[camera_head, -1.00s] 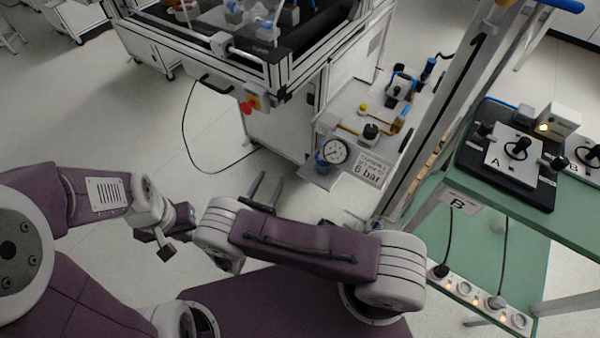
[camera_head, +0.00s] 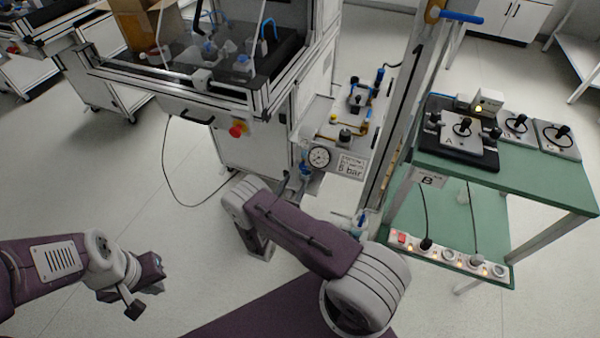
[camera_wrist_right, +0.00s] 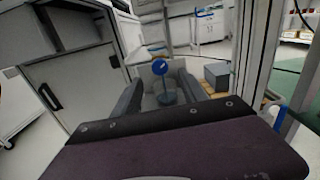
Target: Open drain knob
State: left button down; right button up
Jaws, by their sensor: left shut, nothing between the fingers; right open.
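A blue fitting (camera_head: 304,172) sits under the round pressure gauge (camera_head: 319,157) at the front of the bench. The fingers are open. I cannot tell how far the knob is beyond the fingertips; no contact shows. In the head view my right gripper (camera_head: 290,186) is close below the gauge, partly hidden by my forearm. My left gripper (camera_head: 147,287) is shut and empty over the floor at lower left.
A "6 bar" sign (camera_head: 351,167) is beside the gauge. A metal post (camera_head: 408,120) and a green table (camera_head: 520,172) with several switch boxes stand to the right. A white cabinet (camera_head: 245,145) is behind the gripper. A power strip (camera_head: 450,257) lies on the lower shelf.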

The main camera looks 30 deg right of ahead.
aim_at(302, 169)
jog(key=x, duration=0.5)
jog(key=shift+f+b, duration=0.15)
jog(key=shift+b, duration=0.15)
jog(key=shift+w+d, duration=0.4)
grip_shut()
jog(key=shift+n, duration=0.3)
jog(key=n, duration=0.4)
jog(key=shift+b, duration=0.35)
jog(key=shift+n, duration=2.5)
